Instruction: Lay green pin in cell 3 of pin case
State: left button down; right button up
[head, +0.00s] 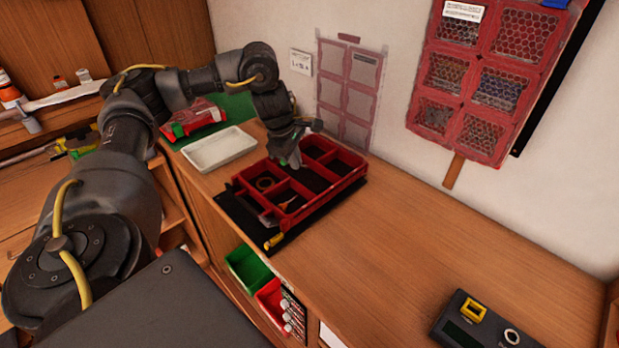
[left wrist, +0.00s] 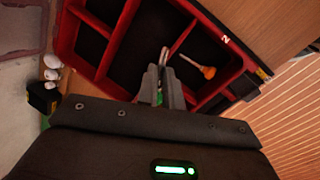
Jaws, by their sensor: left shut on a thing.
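The red pin case (head: 296,216) stands on a black mat on the wooden counter and is divided into several cells. In the left wrist view its red wall (left wrist: 66,33) and dividers show close below the gripper. My left gripper (head: 292,163) points down over the far middle part of the case. It is shut on the green pin, whose green part (left wrist: 158,97) shows between the fingers, with a grey tip (left wrist: 164,52) beyond them. The fingers hide the rest of the pin. I cannot tell which cell is number 3. My right gripper is not in view.
A white tray (head: 219,148) stands left of the case. A dark device (head: 485,322) sits at the lower right. The counter between is clear.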

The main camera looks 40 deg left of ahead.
pick_arm(q)
jog(key=b, duration=0.1)
send_near(313, 183)
jog(key=shift+w+f, duration=0.15)
jog(key=shift+f, duration=0.35)
jog(key=shift+w+f, duration=0.15)
jog(key=shift+w, duration=0.15)
jog(key=shift+w+f, duration=0.5)
jog(key=shift+f, duration=0.15)
notch_tip(313, 183, down, 3)
jog(key=shift+p, duration=0.4)
jog(key=shift+f, duration=0.15)
jog(key=c, duration=1.5)
grip_release()
jog(key=shift+c, duration=0.2)
